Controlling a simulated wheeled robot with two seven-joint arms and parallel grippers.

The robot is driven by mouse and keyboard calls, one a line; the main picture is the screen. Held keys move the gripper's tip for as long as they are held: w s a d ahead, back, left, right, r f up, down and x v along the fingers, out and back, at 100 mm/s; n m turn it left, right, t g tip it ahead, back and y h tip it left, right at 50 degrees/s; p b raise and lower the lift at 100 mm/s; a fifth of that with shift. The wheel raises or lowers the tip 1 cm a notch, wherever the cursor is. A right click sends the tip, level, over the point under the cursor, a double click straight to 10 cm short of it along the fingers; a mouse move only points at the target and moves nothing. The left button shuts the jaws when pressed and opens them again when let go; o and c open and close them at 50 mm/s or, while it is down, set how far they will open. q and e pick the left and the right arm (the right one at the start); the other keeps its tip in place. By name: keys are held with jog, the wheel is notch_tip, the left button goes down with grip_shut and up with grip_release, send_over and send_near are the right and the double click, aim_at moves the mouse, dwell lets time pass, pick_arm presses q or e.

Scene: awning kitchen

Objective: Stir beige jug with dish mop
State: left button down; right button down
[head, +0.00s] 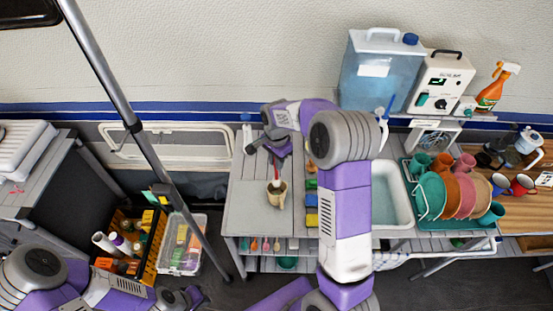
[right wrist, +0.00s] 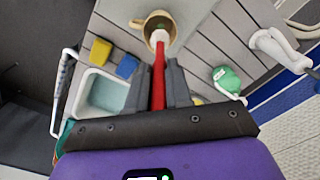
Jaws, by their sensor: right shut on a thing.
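The beige jug (head: 277,193) stands upright on the grey slatted counter, left of the sink; it also shows in the right wrist view (right wrist: 150,22). The dish mop (right wrist: 158,88) has a red handle and a white lower end (right wrist: 159,37). My right gripper (right wrist: 160,82) is shut on the red handle, above the jug. The mop's lower end is at the jug's mouth and seems to reach inside; its tip is hidden. My left gripper (head: 186,297) is low at the bottom left, away from the counter, too small to tell open or shut.
Right of the jug are coloured sponges (head: 311,200) and the sink (head: 400,195), partly behind my right arm. A green dish rack (head: 432,222) holds plates and cups. A water container (head: 378,75) stands at the back. The counter left of the jug (head: 248,205) is clear.

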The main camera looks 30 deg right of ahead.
aim_at(277, 179)
jog(key=shift+f+b, duration=3.2)
jog(key=shift+f, duration=1.5)
jog(key=shift+d, duration=0.1)
